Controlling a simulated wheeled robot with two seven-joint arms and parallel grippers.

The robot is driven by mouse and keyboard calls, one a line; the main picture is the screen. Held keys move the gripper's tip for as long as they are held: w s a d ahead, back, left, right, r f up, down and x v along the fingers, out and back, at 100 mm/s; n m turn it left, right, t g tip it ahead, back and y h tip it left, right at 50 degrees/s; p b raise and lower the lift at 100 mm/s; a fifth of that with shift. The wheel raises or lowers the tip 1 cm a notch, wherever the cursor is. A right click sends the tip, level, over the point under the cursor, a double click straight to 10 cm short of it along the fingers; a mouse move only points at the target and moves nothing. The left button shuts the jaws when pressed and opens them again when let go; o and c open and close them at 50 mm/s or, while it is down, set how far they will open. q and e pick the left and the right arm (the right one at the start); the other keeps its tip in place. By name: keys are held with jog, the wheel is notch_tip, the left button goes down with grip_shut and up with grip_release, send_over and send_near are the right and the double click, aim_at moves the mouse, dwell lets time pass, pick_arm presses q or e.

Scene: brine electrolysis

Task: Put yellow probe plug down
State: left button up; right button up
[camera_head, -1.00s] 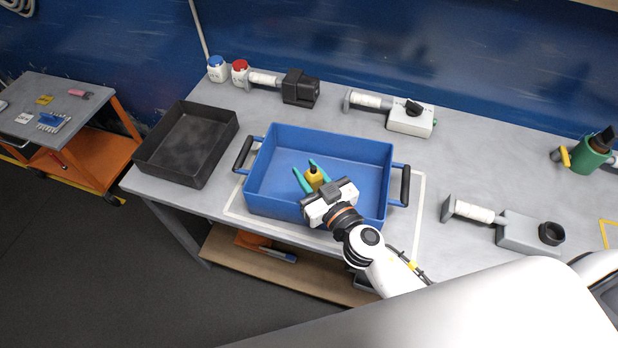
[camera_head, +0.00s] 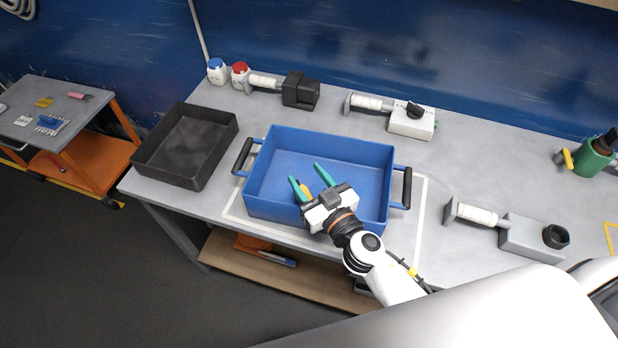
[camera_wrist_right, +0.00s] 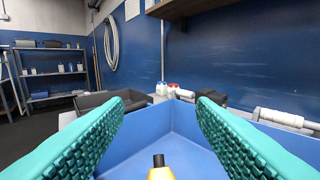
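The yellow probe plug (camera_head: 306,190) is inside the blue tray (camera_head: 285,215), near its front wall, partly hidden by my right gripper in the head view. In the right wrist view the plug's yellow body and dark tip (camera_wrist_right: 160,168) show at the bottom centre, between and below the fingers. My right gripper (camera_head: 308,179) reaches over the tray's front wall. Its teal fingers are spread wide, with clear gaps to the plug on both sides. Whether the plug touches the tray floor is hard to tell. My left gripper is not in view.
A black empty tray (camera_head: 211,153) stands left of the blue one. White-handled devices (camera_head: 410,121) (camera_head: 530,238) stand behind and to the right. Bottles with blue and red caps (camera_head: 217,71) stand at the back left. The blue tray's floor is otherwise clear.

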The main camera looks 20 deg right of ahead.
jog(key=shift+r, duration=0.1)
jog(key=r+b+v, duration=0.1)
jog(key=b+v, duration=0.3)
jog(key=v, duration=0.8)
dwell(0.4)
